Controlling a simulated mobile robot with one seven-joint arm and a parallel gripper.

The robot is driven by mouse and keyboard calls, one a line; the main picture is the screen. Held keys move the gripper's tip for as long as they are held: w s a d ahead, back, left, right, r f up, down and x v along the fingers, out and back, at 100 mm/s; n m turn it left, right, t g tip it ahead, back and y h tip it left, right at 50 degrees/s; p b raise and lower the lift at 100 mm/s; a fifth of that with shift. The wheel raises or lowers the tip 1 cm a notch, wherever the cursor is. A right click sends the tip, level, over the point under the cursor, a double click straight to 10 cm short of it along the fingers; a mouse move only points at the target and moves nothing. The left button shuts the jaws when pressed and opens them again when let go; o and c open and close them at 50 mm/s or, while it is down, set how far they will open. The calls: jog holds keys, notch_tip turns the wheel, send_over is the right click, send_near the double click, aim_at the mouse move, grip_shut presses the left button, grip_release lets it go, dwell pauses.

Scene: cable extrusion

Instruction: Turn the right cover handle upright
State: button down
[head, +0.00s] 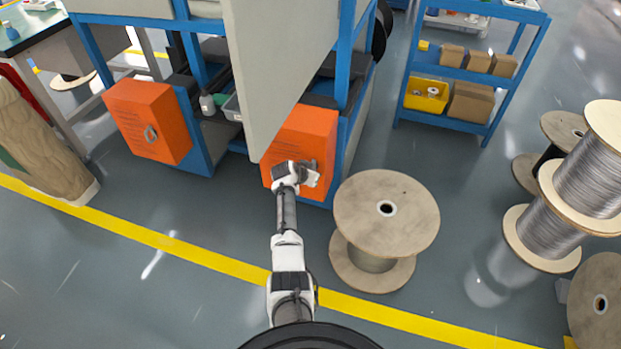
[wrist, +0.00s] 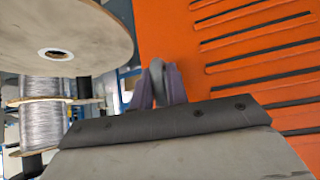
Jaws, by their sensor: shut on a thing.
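The right orange cover (head: 308,132) is on the front of the blue-framed machine, partly hidden by a big grey panel and my arm. Its slotted face fills the right of the wrist view (wrist: 235,50). My gripper (head: 312,175) is at the cover's lower right part. In the wrist view, my two fingers (wrist: 160,88) are shut on a grey handle (wrist: 157,76) beside the cover's edge. Most of the handle is hidden between the fingers, so I cannot tell its angle.
A large wooden spool (head: 388,205) stands close to the right of my arm. The grey panel (head: 275,65) hangs out just above my gripper. A left orange cover (head: 150,115) has its own handle (head: 150,134). Open floor lies to the left of my arm.

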jog(key=shift+d, duration=0.1)
dwell(0.4)
jog(key=c, duration=1.5)
grip_release()
jog(key=shift+f, duration=0.1)
jog(key=shift+o, duration=0.2)
jog(key=p+v, duration=0.1)
jog(key=v, duration=1.3)
